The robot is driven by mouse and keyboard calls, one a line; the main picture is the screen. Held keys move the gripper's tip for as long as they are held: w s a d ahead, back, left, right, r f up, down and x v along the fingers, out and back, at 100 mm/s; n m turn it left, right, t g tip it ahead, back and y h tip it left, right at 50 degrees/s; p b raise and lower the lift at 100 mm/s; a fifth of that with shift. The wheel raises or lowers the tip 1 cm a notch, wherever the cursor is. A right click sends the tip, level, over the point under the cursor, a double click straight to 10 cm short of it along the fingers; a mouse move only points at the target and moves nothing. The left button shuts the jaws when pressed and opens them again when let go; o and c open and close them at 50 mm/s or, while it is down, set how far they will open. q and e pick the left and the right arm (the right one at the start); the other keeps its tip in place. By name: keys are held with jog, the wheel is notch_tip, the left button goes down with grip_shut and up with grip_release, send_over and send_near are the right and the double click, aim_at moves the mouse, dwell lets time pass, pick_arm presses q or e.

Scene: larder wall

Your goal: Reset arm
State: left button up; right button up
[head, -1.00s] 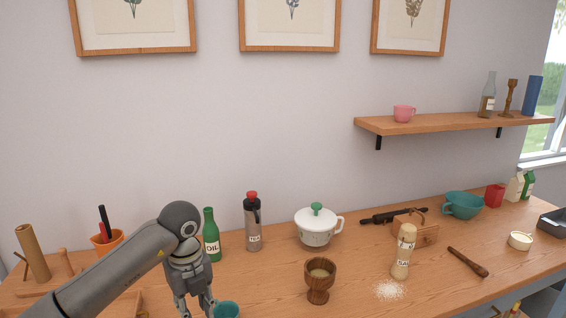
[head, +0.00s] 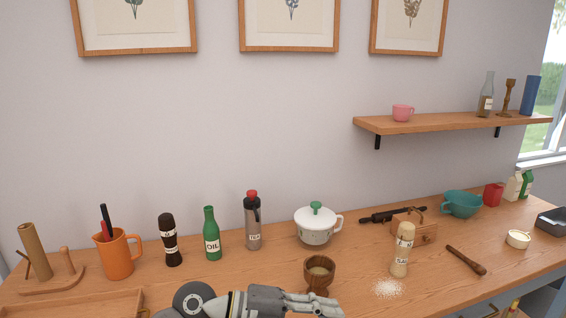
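My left arm lies low along the bottom edge of the head view. Its gripper (head: 325,304) points to the right, in front of the wooden goblet (head: 319,270), and hides the goblet's lower part. The fingers are seen edge-on and cut by the frame edge, so I cannot tell whether they are open or shut. No object shows in them. My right gripper is not in view.
On the counter stand an orange jug (head: 117,256), a dark shaker (head: 170,243), a green oil bottle (head: 211,236), a tea flask (head: 252,222), a white lidded pot (head: 314,230) and a pale shaker (head: 401,254) beside spilled white grains (head: 388,288). A shelf (head: 450,122) hangs at right.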

pick_arm(q)
notch_tip(320, 180, up, 9)
jog(key=w+a+n+t+h, duration=0.25)
jog(key=n+t+h, duration=0.25)
jog(key=n+t, duration=0.25)
jog(key=w+a+f+n+t+y, duration=0.2)
jog(key=w+a+n+t+y, duration=0.1)
jog(key=a+n+t+y, duration=0.8)
jog(key=s+a+f+n+g+y, duration=0.35)
jog(key=a+f+n+y, duration=0.75)
jog(key=f, duration=0.4)
jog(key=s+a+f+g+h, duration=0.1)
jog(key=s+a+f+g, duration=0.1)
jog(key=s+f+g, duration=0.75)
jog(key=s+a+f+g+h, duration=0.1)
jog(key=s+f+g, duration=0.2)
jog(key=s+f, duration=0.75)
jog(key=s+f+g, duration=0.1)
jog(key=s+f, duration=0.2)
jog(key=f, duration=0.8)
jog(key=s+f, duration=0.2)
jog(key=f, duration=0.9)
jog(key=s+a+f+g, duration=0.1)
jog(key=s+a+f, duration=0.2)
jog(key=s+f, duration=1.4)
jog(key=shift+y, duration=0.3)
